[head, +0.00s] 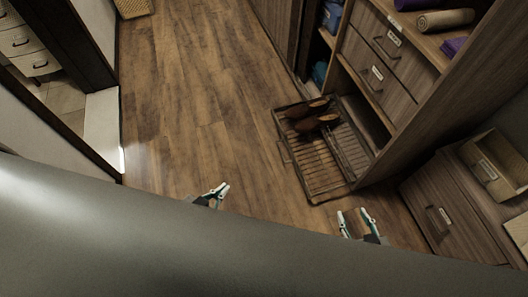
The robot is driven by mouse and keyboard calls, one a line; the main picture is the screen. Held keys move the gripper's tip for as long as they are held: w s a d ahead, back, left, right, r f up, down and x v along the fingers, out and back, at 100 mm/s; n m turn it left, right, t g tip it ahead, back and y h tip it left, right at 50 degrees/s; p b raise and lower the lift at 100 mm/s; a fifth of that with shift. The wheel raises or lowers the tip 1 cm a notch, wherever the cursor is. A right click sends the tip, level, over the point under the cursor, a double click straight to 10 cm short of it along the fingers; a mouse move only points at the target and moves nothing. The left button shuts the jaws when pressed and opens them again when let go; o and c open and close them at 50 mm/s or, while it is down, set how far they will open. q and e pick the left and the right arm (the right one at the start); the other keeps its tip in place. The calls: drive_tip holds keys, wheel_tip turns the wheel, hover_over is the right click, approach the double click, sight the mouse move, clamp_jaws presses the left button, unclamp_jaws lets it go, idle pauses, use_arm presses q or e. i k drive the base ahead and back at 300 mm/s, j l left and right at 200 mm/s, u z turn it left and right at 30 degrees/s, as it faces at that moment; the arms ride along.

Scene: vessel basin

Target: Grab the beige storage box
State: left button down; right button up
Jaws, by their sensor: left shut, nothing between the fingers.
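A beige open box (482,172) with a small white label sits on the low wooden cabinet at the far right and may be the beige storage box. A second pale, woven-looking thing (518,231) is cut off by the right edge. My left gripper (224,189) is shut and empty above the wood floor, far to the left of the box. My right gripper (355,214) is open and empty, with its two fingers apart, left of the low cabinet and well away from the box. My own grey body hides the lower part of the view.
The low cabinet (449,212) has a handled drawer. A doorway is at the left. The wood floor (190,85) ahead is clear.

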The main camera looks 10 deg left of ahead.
sight(497, 165)
drive_tip(key=z, duration=1.6)
